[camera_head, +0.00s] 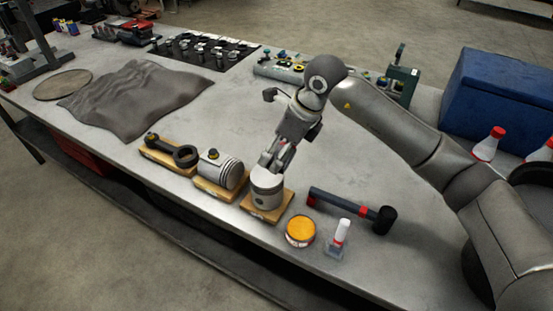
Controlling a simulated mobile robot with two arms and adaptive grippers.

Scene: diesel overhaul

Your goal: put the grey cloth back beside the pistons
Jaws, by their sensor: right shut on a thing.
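The grey cloth (138,97) lies spread and wrinkled on the left part of the table, beyond the piston row. A piston (224,172) lies on its side on a wooden block, with a connecting rod (172,151) on another block to its left. My right gripper (272,169) points down and is shut on the top of an upright piston (266,189). This piston is at the wooden block (273,214) on the right of the row; I cannot tell if it rests on it. My left gripper is not in view.
A black-headed hammer (342,207), an orange-lidded tin (300,230) and a small white-capped bottle (340,235) stand or lie at the near edge. A blue box (500,95) stands at the right. A black mat of parts (205,49) lies behind. The table's middle is clear.

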